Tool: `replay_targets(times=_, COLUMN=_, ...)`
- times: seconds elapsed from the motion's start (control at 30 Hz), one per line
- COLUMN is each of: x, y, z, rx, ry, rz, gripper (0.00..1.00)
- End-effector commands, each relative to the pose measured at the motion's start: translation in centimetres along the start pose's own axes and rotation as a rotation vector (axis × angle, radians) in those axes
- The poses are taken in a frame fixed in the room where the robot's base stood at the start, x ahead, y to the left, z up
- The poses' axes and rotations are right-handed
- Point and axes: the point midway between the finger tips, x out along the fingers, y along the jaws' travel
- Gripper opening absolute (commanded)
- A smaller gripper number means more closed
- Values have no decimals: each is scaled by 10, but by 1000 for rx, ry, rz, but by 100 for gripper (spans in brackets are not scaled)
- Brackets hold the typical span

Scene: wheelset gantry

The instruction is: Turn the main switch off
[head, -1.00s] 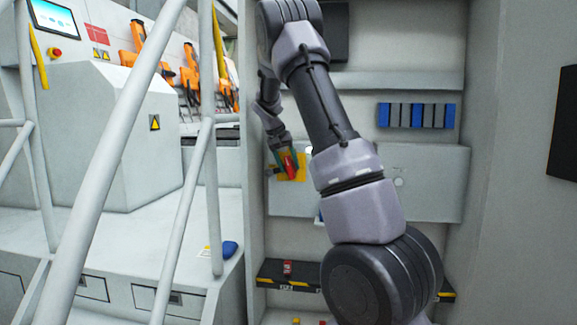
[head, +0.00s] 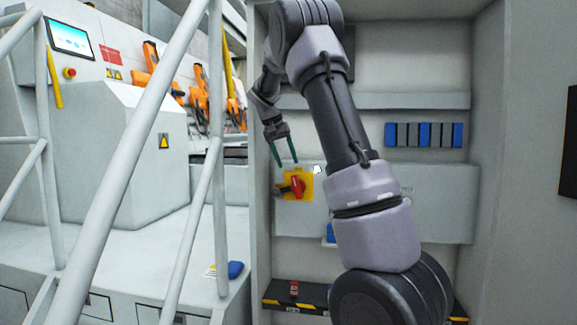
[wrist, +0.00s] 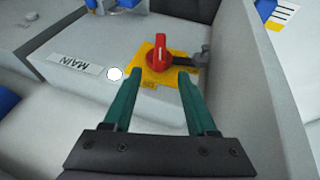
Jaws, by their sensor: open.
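The main switch has a red handle (head: 297,187) on a yellow plate (head: 290,196), fixed to a pale grey panel in the cabinet. In the wrist view the red handle (wrist: 158,50) points up and down the picture on its yellow plate (wrist: 150,76). My gripper (head: 286,163) is open and empty, just above the switch in the head view. In the wrist view my gripper (wrist: 155,72) has its two green fingers spread, one on each side of the handle's line. The handle is beyond the fingertips and looks clear of them.
A dark grey part (wrist: 200,53) sits beside the handle. A white round button or lamp (wrist: 114,74) and a "MAIN" label (wrist: 74,65) are on the panel. The cabinet side wall (wrist: 262,90) is close on the right. White railings (head: 180,190) stand left of the cabinet.

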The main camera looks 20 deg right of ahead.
Motion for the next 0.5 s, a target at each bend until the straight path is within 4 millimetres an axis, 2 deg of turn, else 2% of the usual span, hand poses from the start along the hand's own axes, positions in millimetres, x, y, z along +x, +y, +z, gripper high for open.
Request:
replay_targets(times=0.17, x=0, y=0, z=0, rx=0, ry=0, rz=0, gripper=57)
replay_targets(times=0.27, x=0, y=1, z=0, rx=4, ry=8, rz=-2, gripper=23)
replay_targets(times=0.3, x=0, y=2, z=1, rx=13, ry=20, rz=-7, gripper=8)
replay_targets(times=0.33, x=0, y=4, z=1, rx=23, ry=37, rz=-13, gripper=0)
replay_targets(times=0.5, x=-4, y=12, z=7, rx=131, ry=199, rz=-121, gripper=0)
